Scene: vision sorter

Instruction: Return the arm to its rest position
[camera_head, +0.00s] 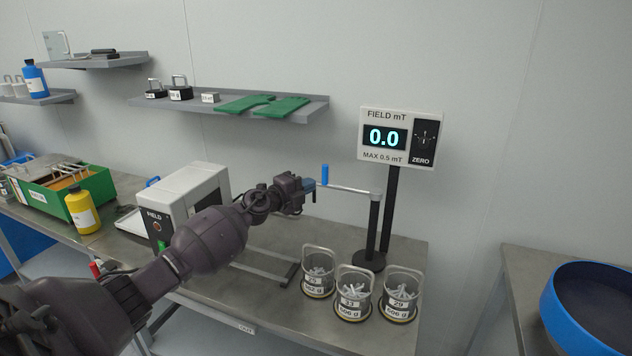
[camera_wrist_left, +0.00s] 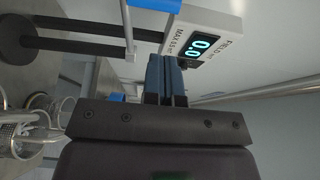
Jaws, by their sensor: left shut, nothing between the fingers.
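My left arm comes in from the lower left in the head view and reaches across the metal bench. Its gripper (camera_head: 309,184) has blue fingertips and is close to the blue-handled end of a metal arm (camera_head: 350,189) on a post. Whether they touch cannot be told. In the left wrist view the two blue fingers (camera_wrist_left: 165,76) lie together, shut with nothing between them. The field display (camera_wrist_left: 203,45) shows beyond them. My right gripper is not in view.
Three wire-handled jars (camera_head: 353,292) of metal pieces stand at the bench front. The field display (camera_head: 397,137) reads 0.0. A white boxy machine (camera_head: 187,200) is behind my arm. A yellow bottle (camera_head: 82,210) and green crate (camera_head: 75,190) stand left; a blue round container (camera_head: 590,310) is right.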

